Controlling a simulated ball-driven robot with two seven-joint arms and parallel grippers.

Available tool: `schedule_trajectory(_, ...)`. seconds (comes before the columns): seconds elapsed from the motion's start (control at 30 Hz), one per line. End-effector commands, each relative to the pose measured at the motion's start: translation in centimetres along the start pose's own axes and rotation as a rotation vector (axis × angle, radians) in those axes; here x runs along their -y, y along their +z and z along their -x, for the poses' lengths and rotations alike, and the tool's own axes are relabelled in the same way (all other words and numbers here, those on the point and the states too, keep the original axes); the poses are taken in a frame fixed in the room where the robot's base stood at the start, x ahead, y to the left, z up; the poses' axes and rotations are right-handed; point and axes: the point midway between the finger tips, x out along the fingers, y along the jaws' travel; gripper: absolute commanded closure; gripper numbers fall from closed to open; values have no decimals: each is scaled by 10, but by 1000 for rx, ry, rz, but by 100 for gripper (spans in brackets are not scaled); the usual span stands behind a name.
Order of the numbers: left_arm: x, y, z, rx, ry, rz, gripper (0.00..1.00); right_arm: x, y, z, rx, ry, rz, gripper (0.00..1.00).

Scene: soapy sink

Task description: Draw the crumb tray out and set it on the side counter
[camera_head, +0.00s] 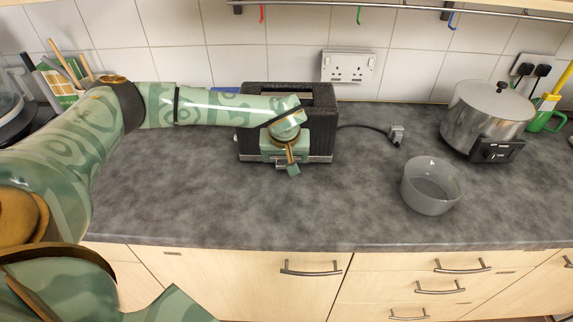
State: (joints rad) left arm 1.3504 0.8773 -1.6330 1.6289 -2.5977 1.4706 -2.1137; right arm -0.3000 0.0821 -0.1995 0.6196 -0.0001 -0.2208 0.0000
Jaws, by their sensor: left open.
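A black toaster (322,128) stands on the grey counter (250,210) near the tiled wall. My left arm reaches across from the left, and its gripper (291,168) is open at the toaster's front, low down near its base. The gripper and wrist cover much of the toaster's front face. I cannot make out the crumb tray, and I cannot tell whether the fingers touch anything. My right gripper is not in view.
A grey bowl (431,187) and a steel cooker (486,118) stand to the right. The toaster's unplugged cord ends at a plug (396,134). Counter in front of the toaster is clear. Cupboards with handles (311,271) lie below its front edge.

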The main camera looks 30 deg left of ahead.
Motion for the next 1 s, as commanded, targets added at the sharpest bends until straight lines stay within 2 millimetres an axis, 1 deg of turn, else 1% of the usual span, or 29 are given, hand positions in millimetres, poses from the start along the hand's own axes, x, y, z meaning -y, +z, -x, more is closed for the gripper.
schedule_trajectory(0.03,0,2,-13,3,-2,1,24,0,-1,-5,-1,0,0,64)
schedule_trajectory(0.2,0,1,-37,2,-1,1,24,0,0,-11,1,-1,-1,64)
schedule_trajectory(0.4,0,0,-47,1,1,0,24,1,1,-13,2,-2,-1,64)
schedule_trajectory(0.63,0,0,-46,0,1,0,24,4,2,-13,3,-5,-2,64)
schedule_trajectory(0.67,0,0,-46,0,1,0,29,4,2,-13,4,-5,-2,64)
schedule_trajectory(0.7,0,0,-46,0,1,0,40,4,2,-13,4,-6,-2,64)
schedule_trajectory(0.77,0,0,-46,0,1,0,57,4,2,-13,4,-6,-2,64)
schedule_trajectory(0.8,0,0,-46,0,1,0,68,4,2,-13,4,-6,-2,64)
schedule_trajectory(0.83,0,0,-46,0,1,0,73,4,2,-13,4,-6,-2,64)
schedule_trajectory(0.87,0,0,-46,0,1,0,73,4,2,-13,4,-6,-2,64)
schedule_trajectory(0.9,0,0,-46,0,1,0,55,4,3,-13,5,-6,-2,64)
schedule_trajectory(0.97,0,0,-46,0,1,0,72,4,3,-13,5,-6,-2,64)
schedule_trajectory(1.0,0,0,-46,0,0,0,72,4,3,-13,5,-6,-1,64)
